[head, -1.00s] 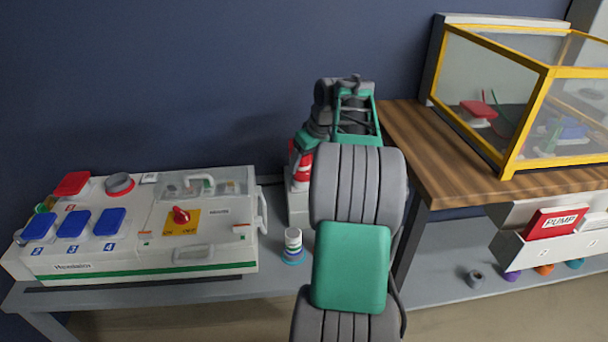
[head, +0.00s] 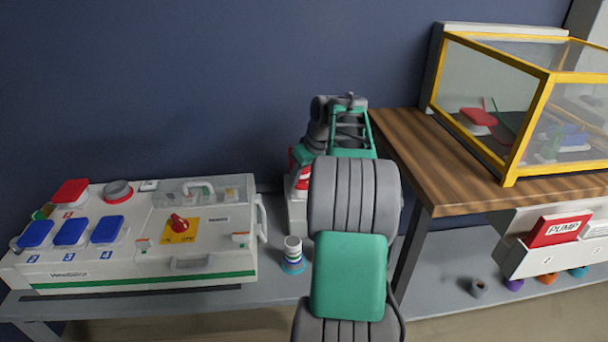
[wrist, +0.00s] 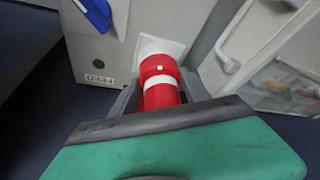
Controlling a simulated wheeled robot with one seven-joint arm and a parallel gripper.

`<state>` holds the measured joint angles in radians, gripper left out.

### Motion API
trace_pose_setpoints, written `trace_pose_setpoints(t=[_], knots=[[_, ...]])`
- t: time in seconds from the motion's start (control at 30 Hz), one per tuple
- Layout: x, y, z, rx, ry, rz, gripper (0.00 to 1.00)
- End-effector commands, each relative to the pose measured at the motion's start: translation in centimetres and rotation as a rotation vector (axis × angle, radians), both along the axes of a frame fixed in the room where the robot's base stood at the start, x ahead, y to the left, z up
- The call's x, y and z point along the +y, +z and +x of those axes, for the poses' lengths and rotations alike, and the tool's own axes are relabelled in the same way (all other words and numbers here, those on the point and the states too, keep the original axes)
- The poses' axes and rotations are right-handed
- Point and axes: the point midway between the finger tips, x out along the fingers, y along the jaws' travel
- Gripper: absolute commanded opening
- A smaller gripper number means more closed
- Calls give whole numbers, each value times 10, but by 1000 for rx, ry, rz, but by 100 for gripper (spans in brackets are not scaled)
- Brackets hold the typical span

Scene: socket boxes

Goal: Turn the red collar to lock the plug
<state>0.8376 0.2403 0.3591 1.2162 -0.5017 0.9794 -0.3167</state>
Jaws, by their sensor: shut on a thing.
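In the wrist view, the red collar (wrist: 159,66) has a small white mark on it and sits against a square white plate (wrist: 152,47) on a pale box. A white band and a second red band (wrist: 161,98) lie on the near side of it. My gripper (wrist: 161,93) has a grey finger on either side of this red and white plug body and is shut on it. Which band the fingers press on is hard to tell. In the head view, part of the red piece (head: 301,172) shows left of my arm; my fingertips are hidden there.
A white switch panel (head: 90,272) with blue covers and a red knob (head: 178,223) stands left on the grey bench. A small striped cylinder (head: 292,250) stands near my arm. A wooden table (head: 410,150) with a yellow-framed case (head: 530,125) is close on the right.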

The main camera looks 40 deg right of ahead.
Motion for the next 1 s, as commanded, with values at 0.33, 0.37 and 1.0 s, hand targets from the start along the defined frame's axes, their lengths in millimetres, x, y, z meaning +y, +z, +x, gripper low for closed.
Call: trace_pose_setpoints(t=[0.33,0.37,1.0], knots=[[0,0,0,0,-2,0,14],[0,0,0,0,-3,0,14],[4,3,1,-1,-347,-6,14]])
